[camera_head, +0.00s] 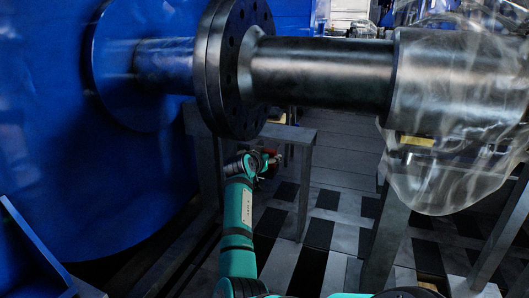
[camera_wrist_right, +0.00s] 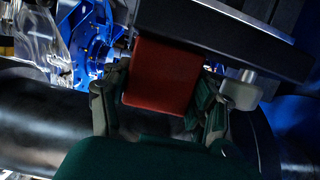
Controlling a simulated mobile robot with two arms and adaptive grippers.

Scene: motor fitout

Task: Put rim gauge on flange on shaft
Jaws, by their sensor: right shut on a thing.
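The flange (camera_head: 235,65) is a pair of dark round discs with bolt holes, upright on the shaft. The blue shaft (camera_head: 165,65) runs from the big blue motor to the flange. My right gripper (camera_wrist_right: 163,82) is shut on a red block, which I take as the rim gauge (camera_wrist_right: 160,75). A finger lies on each side of it. In the head view the gripper (camera_head: 266,160) is small and below the flange, apart from it, with a bit of red showing. Most of the gauge is hidden there. My left gripper is not in view.
A dark pipe (camera_head: 320,70) runs right from the flange into clear plastic wrap (camera_head: 460,100). A bench (camera_head: 290,134) stands behind my right gripper. The blue motor housing (camera_head: 60,150) fills the left. In the wrist view, a dark slab (camera_wrist_right: 225,32) and a pale block (camera_wrist_right: 243,90) are close.

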